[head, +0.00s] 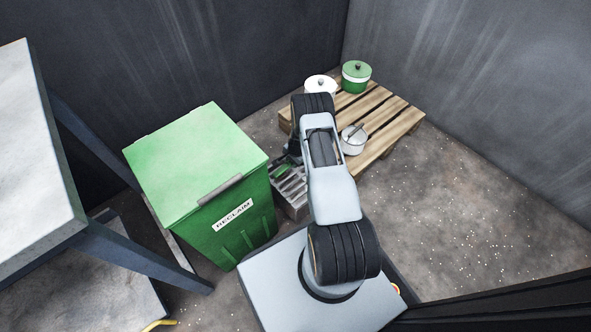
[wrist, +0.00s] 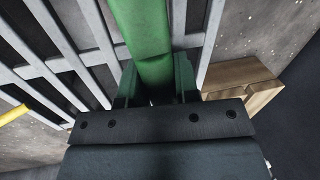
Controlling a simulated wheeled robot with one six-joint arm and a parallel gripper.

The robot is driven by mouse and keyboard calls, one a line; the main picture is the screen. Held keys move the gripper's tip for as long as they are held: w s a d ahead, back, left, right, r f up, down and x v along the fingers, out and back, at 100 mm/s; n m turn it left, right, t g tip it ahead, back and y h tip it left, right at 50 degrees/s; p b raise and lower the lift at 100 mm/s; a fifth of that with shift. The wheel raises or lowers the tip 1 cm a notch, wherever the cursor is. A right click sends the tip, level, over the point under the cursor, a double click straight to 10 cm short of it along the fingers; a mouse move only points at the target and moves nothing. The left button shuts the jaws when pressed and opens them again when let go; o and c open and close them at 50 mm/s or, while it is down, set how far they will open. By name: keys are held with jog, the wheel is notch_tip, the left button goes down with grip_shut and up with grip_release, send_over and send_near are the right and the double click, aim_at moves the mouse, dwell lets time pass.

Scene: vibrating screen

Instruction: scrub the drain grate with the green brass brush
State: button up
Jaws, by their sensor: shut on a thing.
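The drain grate (wrist: 92,53), pale grey bars over dark slots, lies below and beside the brush. In the head view the grate (head: 291,193) sits between the green bin and my arm, partly covered by the arm. A bit of the green brush (head: 282,170) shows above its bars.
A green lidded bin (head: 195,165) marked RECLAIM stands close left of the grate. A wooden pallet (head: 395,118) lies behind right, bearing a green pot (head: 356,80), a white pot (head: 320,84) and a metal pot (head: 353,143). Open floor (head: 460,210) is at right.

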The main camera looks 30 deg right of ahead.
jog(key=shift+s+a, duration=0.1)
jog(key=shift+a, duration=0.25)
jog(key=shift+r+p, duration=1.75)
jog(key=shift+r, duration=0.85)
jog(key=shift+d+f, duration=0.1)
